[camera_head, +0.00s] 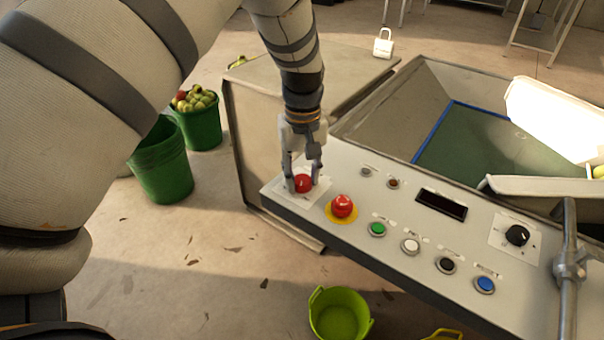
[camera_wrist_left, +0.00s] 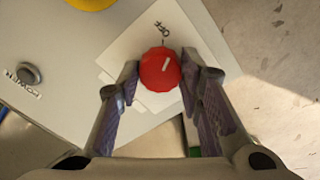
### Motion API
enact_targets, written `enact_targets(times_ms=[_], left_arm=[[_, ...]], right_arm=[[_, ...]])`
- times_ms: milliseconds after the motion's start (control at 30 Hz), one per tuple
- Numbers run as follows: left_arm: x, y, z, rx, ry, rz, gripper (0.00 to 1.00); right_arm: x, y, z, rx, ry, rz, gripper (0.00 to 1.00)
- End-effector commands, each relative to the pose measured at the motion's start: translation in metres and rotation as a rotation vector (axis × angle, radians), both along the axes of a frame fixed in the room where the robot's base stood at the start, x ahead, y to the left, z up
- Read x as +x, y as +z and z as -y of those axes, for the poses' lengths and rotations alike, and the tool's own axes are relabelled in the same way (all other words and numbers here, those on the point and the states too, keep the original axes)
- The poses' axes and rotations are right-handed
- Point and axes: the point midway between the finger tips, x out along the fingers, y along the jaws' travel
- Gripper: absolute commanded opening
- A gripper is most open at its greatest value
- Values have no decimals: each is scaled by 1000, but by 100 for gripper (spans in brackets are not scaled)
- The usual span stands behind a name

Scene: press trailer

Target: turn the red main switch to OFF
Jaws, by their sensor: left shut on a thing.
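The red main switch (camera_head: 303,183) is a round knob on a white plate (camera_head: 318,196) at the left end of the grey control panel. In the left wrist view the red main switch (camera_wrist_left: 160,70) has a white mark on its face that leans up and to the right. The word OFF (camera_wrist_left: 163,28) is printed just above it. My left gripper (camera_head: 303,178) points down at the knob. In the left wrist view its fingers (camera_wrist_left: 160,84) are shut on the knob, one on each side. My right gripper is not in view.
A red mushroom button (camera_head: 342,206) on a yellow disc sits right beside the switch. Green (camera_head: 377,229), white, black and blue buttons, a display (camera_head: 441,204) and a black knob (camera_head: 517,235) follow along the panel. Green buckets (camera_head: 160,170) stand on the floor at left.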

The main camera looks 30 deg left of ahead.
Motion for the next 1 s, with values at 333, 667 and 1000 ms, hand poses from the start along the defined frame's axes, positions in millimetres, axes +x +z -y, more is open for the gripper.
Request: enact_targets(times_ms=[333, 667, 1000], left_arm=[[-1, -2, 0, 0, 217, -5, 5], [-1, -2, 0, 1, 303, -6, 5], [-2, -2, 0, 0, 314, -6, 5]], right_arm=[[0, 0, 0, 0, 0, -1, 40], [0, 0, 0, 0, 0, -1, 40], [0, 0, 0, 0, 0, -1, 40]])
